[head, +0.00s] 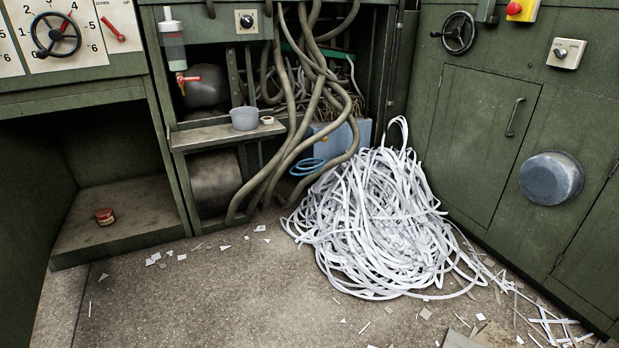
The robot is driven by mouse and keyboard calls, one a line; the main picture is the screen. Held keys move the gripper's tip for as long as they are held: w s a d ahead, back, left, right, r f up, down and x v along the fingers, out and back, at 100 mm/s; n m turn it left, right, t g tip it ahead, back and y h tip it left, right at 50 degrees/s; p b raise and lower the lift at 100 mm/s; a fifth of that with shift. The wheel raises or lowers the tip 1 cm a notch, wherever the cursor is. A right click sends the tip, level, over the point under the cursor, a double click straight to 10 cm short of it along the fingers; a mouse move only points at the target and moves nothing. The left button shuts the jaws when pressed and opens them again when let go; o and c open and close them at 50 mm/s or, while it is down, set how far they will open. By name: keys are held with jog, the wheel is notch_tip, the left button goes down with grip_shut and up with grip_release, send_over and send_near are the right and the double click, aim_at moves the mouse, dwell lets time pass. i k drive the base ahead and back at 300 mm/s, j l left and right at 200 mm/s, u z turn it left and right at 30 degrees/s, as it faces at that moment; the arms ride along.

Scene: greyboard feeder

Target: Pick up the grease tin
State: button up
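A small round tin (105,216), red with a darker reddish-brown top, stands on the low shelf (140,205) inside the open green bay at the left. It looks like the grease tin, though no label can be read at this size. It sits near the front left part of the shelf with nothing touching it. My gripper is not in view.
A big heap of white paper strips (380,225) lies on the floor right of centre. Thick hoses (300,110) hang in the middle bay. A grey cup (244,118) stands on a small ledge (205,138). Scraps litter the floor (225,290), otherwise open in front.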

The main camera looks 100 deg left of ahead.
aim_at(106, 217)
jog(key=u, duration=0.45)
jog(key=i+u, duration=0.1)
jog(key=u, duration=0.35)
jog(key=l+u, duration=0.1)
jog(key=u, duration=0.4)
jog(key=i+l+u, duration=0.1)
jog(key=u, duration=2.75)
jog(key=i+l+u, duration=0.55)
jog(key=l, duration=0.2)
jog(key=i+l+u, duration=0.3)
jog(key=l, duration=0.15)
jog(key=i+l+u, duration=0.1)
jog(key=l+u, duration=0.2)
jog(key=l, duration=0.15)
jog(key=i+l+u, duration=0.25)
jog(key=l, duration=0.3)
jog(key=l+u, duration=0.3)
jog(key=l, duration=0.2)
jog(key=l+u, duration=0.3)
jog(key=l, duration=0.25)
